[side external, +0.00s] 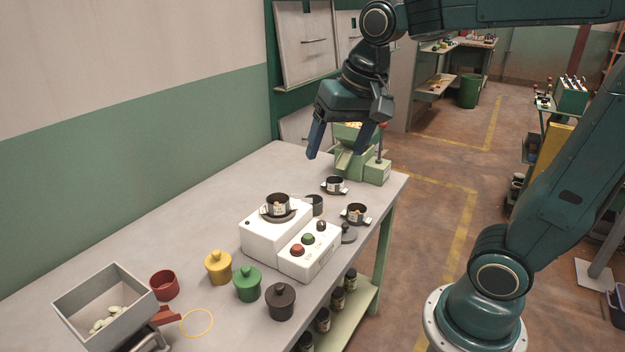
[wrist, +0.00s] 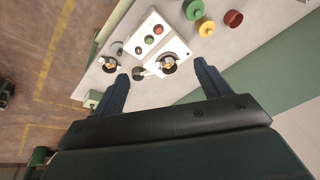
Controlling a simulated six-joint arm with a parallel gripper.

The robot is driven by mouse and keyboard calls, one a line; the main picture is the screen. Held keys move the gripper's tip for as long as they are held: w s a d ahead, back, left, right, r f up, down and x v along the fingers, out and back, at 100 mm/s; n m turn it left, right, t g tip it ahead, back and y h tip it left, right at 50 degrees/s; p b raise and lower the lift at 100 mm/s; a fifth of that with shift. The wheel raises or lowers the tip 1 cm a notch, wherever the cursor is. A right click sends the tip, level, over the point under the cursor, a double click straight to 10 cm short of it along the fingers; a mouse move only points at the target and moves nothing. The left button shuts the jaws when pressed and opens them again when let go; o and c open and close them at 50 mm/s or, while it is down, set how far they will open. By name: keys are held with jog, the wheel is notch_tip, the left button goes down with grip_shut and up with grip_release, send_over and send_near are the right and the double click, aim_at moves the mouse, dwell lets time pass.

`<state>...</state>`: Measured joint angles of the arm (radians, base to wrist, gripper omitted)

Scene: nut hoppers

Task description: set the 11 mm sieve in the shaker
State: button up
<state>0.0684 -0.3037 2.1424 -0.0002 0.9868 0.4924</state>
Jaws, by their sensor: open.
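The shaker (side external: 262,236) is a white machine with a red and a green button; it also shows in the wrist view (wrist: 153,27). A dark round sieve (side external: 277,205) with a pale label and tan contents sits on its top plate. Two similar dark sieves with pale labels stand on the bench behind and right of it, one farther back (side external: 335,184) and one near the right edge (side external: 356,213). The labels are too small to read, so I cannot tell which is 11 mm. My gripper (side external: 335,156) is open and empty, high above the bench's far end.
A green hopper machine (side external: 349,165) stands at the far end, close behind my gripper in the side view. Yellow (side external: 218,267), green (side external: 248,284) and dark (side external: 281,301) lidded jars, a red cup (side external: 164,285) and a grey bin (side external: 72,298) stand nearer.

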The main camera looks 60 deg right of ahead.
jog(key=s+a+f+n+t, duration=0.2)
jog(key=s+n, duration=0.4)
jog(key=s, duration=0.5)
jog(key=shift+f, duration=0.45)
